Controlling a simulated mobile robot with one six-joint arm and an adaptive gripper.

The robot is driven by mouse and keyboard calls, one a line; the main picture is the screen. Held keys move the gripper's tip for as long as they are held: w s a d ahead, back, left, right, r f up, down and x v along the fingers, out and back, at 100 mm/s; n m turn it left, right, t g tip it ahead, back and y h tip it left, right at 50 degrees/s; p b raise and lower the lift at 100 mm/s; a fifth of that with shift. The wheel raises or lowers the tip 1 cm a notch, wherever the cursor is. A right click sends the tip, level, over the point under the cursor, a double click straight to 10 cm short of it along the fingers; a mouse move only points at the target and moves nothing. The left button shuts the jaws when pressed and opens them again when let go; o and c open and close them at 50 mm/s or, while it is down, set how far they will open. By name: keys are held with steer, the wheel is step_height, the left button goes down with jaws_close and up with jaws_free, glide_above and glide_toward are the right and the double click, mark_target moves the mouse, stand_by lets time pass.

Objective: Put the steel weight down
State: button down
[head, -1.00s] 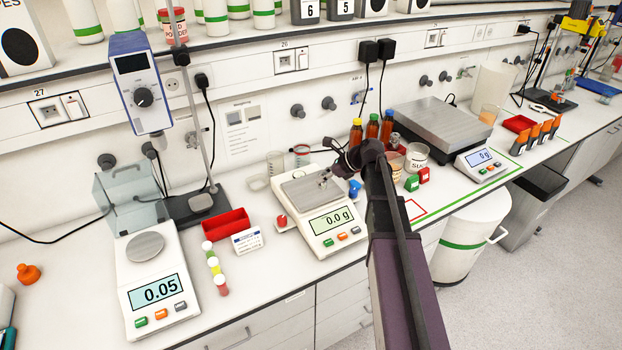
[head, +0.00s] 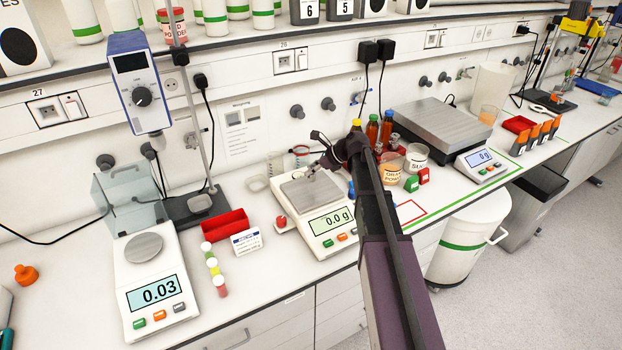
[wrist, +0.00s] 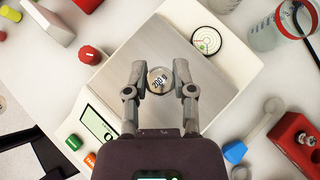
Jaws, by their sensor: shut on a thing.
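The steel weight (wrist: 159,81) is a small round metal piece with "200 g" printed on its top. In the wrist view my gripper (wrist: 160,77) is shut on it, one finger on each side. Below them is the square steel pan (wrist: 150,45) of the middle balance (head: 320,240), whose display reads 0.0 g. In the head view my gripper (head: 313,171) is over the far part of this pan (head: 304,196). The weight is tiny there, and the gap beneath it is hard to judge.
A smaller balance (head: 158,285) reading 0.03 stands left, with a red tray (head: 226,226) and colored-cap vials (head: 215,268) between. Brown bottles (head: 372,131) and an orange-filled cup (head: 391,168) stand right of my gripper. A beaker (wrist: 280,28) is near the balance's far side.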

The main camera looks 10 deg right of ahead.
mark_target(312, 181)
steer(key=shift+s+f+b, duration=0.15)
steer(key=shift+f+b, duration=1.15)
steer(key=shift+f, duration=0.45)
steer(key=shift+f, duration=0.15)
steer(key=shift+c, duration=2.2)
jaws_free()
steer(key=shift+r, duration=0.2)
steer(key=shift+d+r, duration=0.1)
steer(key=shift+s+d+r+p, duration=0.25)
steer(key=shift+d+r+p, duration=0.25)
steer(key=shift+p, duration=0.1)
steer(key=p+v, duration=0.6)
steer(key=v, duration=0.4)
steer(key=shift+s+p, duration=0.2)
steer(key=shift+p, duration=0.15)
